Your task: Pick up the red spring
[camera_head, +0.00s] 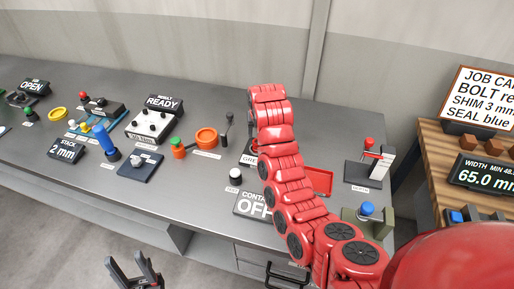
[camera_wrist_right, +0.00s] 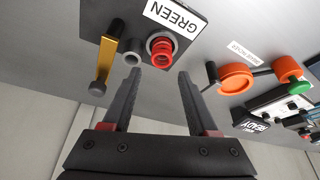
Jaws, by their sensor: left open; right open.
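In the right wrist view, a red ringed part that looks like the red spring (camera_wrist_right: 160,49) stands on a dark plate (camera_wrist_right: 178,20) beside a grey ring-ended part (camera_wrist_right: 135,59). My right gripper (camera_wrist_right: 159,74) is open and empty, its fingertips pointing toward the red spring and a little short of it in the picture. I cannot tell the exact gap. In the head view my red right arm covers the spring and the right gripper. My left gripper (camera_head: 131,262) is open and empty, low in front of the bench.
On the plate are a yellow lever (camera_wrist_right: 106,66) and a "GREEN" label (camera_wrist_right: 174,13). An orange ring (camera_head: 206,138) and a green-topped orange part (camera_head: 177,148) stand to the left. A red tray (camera_head: 320,181) lies right of my arm. A wooden stand (camera_head: 440,160) is at the right.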

